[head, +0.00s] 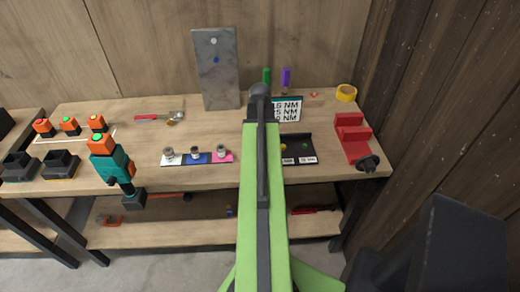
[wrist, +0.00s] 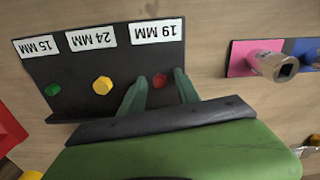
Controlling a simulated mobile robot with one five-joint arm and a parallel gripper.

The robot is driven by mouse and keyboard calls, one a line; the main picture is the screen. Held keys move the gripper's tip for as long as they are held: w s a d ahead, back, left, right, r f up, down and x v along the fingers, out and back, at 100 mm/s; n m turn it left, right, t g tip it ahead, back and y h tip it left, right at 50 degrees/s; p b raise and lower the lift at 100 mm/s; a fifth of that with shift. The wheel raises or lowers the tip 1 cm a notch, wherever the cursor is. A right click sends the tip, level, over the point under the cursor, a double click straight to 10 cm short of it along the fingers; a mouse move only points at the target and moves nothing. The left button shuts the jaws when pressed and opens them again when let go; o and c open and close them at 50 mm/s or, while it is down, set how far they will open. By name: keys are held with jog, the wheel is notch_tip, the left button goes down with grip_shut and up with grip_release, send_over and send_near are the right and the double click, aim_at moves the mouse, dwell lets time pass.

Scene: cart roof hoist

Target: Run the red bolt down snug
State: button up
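The red bolt (wrist: 159,81) sits in a dark plate (wrist: 75,65) under an upside-down 19 MM label (wrist: 156,30) in the wrist view. A yellow bolt (wrist: 103,85) and a green bolt (wrist: 52,90) sit beside it, under 24 MM and 15 MM labels. My gripper (wrist: 160,93) is open and empty, its two green fingers either side of the red bolt in the picture. I cannot tell whether they touch it. In the head view the plate (head: 296,137) shows right of my arm; the red bolt and my gripper are hidden there.
Sockets stand on white, blue (head: 197,159) and pink mats left of my arm. A teal and orange power driver (head: 110,162) is further left, near chargers and batteries. A red vise (head: 352,138) stands right of the plate. A torque sign (head: 287,110) and metal panel (head: 216,70) stand behind.

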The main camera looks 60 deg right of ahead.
dwell(0.4)
notch_tip(320, 180, up, 7)
jog(key=p, duration=0.7)
jog(key=shift+r, duration=0.15)
jog(key=shift+f, duration=0.2)
dwell(1.5)
